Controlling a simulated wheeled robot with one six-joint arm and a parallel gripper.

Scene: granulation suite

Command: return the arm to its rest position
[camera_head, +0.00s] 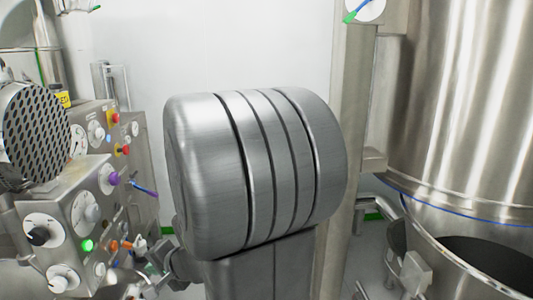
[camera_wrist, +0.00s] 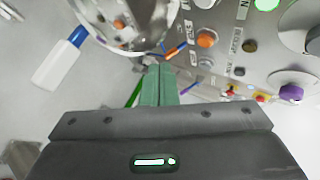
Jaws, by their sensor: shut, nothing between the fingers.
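My gripper (camera_wrist: 158,68) shows in the wrist view, its two greenish fingers pressed together with nothing between them. The fingertips point toward a shiny metal rounded part and the lower edge of a control panel (camera_wrist: 225,70); whether they touch anything I cannot tell. In the head view, a large grey ribbed joint of my arm fills the middle and hides much behind it. I cannot clearly make out the gripper there.
In the head view, the control panel (camera_head: 62,215) with knobs, buttons and dials stands close at the left. A large steel vessel (camera_head: 460,110) stands at the right beside a steel post (camera_head: 350,130). A pale wall (camera_head: 220,50) is behind.

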